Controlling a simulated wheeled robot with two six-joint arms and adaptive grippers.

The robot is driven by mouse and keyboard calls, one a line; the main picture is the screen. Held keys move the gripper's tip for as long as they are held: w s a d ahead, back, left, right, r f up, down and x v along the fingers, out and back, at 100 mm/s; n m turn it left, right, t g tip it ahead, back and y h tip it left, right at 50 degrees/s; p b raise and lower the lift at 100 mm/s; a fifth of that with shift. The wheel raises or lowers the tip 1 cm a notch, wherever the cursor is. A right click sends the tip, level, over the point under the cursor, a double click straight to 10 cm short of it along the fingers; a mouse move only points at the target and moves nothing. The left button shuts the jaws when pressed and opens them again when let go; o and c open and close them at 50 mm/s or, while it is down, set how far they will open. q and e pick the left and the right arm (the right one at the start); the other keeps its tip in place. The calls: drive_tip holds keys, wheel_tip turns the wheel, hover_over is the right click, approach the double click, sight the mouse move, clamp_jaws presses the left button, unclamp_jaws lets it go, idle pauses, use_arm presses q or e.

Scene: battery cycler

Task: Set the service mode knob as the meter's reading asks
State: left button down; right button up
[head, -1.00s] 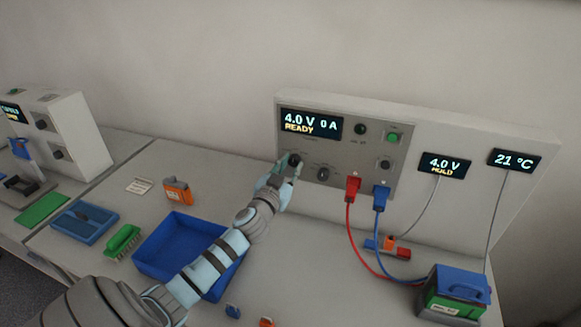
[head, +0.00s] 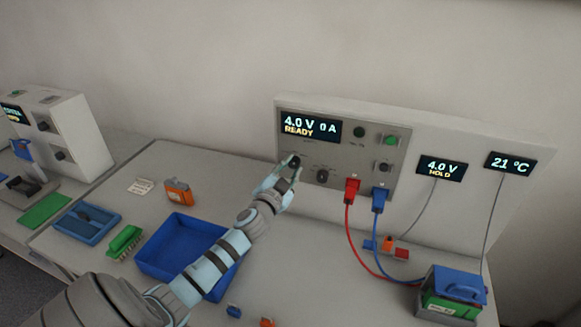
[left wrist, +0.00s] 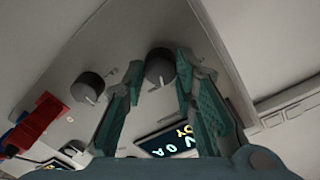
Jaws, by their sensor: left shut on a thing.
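The grey cycler panel (head: 340,137) stands upright at the back; its display (head: 310,127) reads 4.0 V, 0 A, READY. A separate meter (head: 441,168) to its right reads 4.0 V, HOLD. My left gripper (head: 291,167) is at the panel's lower-left dark knob (head: 294,161). In the left wrist view its fingers (left wrist: 160,73) are closed around that round knob (left wrist: 160,67), which has a pale pointer mark. A second knob (head: 322,176) sits just right of it and also shows in the left wrist view (left wrist: 88,87). Knob labels are too small to read. My right gripper is out of view.
Red plug (head: 352,188) and blue plug (head: 380,197) with cables lead to a battery (head: 453,293) at front right. A blue bin (head: 150,262) lies under my forearm. A temperature display (head: 510,163) reads 21 °C.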

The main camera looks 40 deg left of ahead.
use_arm(q)
drive_tip(key=shift+r+m, duration=0.15)
drive_tip(key=shift+m, duration=1.25)
drive_tip(key=c, duration=1.4)
unclamp_jaws()
drive_tip(key=shift+w, duration=0.1)
drive_tip(key=shift+o, duration=0.6)
drive_tip(key=shift+w+a, duration=0.1)
drive_tip(key=v, duration=1.2)
